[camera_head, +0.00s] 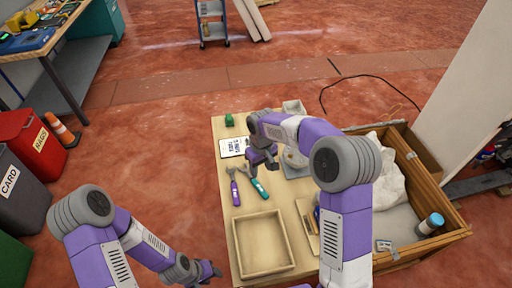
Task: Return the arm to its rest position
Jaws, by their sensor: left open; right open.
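My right arm reaches up from the bottom and bends left over the wooden table (220,215). My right gripper (262,164) is open and empty, above the table near a white printed card (233,147) and two hand tools. My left arm comes in from the lower left. My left gripper (212,270) is open and low, just left of the table's near left edge. Its fingers are small in the picture, and nothing shows between them. My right arm hides part of the table's right side.
A tray (238,246), a purple-handled tool (234,192), a teal-handled tool (259,188) and a green block (229,119) are on the table. A wooden crate (452,238) with white cloth (390,170) and a blue-capped can (431,224) stands right. Bins (25,190) stand left; floor between is clear.

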